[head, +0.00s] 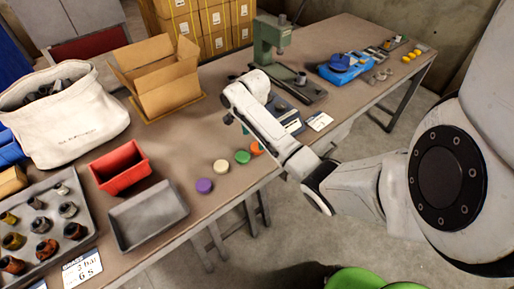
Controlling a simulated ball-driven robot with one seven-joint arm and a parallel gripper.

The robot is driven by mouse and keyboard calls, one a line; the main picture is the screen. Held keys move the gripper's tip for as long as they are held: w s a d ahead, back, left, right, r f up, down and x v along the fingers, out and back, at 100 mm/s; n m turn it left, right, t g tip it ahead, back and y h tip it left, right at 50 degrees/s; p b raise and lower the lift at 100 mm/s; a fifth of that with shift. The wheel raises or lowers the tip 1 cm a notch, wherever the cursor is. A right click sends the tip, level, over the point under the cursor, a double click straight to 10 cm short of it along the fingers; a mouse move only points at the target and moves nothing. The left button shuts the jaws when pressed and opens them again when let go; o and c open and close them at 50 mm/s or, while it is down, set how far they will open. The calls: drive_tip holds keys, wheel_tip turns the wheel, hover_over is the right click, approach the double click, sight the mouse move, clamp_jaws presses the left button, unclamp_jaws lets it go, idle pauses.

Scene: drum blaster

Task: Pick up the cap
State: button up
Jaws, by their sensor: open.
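Several round caps lie in a short row near the table's front edge in the head view: a purple one (204,186), a cream one (221,167), a green one (242,156) and an orange one (256,149). Which of them is the task's cap cannot be told. My gripper (230,119) points down above the table, beyond the green and orange caps and apart from them. It is open, with nothing visible in it. It is small in the picture, and my forearm reaches to it from the right.
The brown table (182,145) carries a grey tray (148,214), a red bin (120,167), a cardboard box (163,76), a white bag (75,127) and a tray of fittings (20,216). A green press (270,40) stands behind my arm. Open table lies left of the caps.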

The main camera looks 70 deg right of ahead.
sight(255, 148)
drive_tip(key=f, duration=0.5)
drive_tip(key=shift+s, duration=0.25)
drive_tip(key=c, duration=1.1)
drive_tip(key=shift+r, duration=0.1)
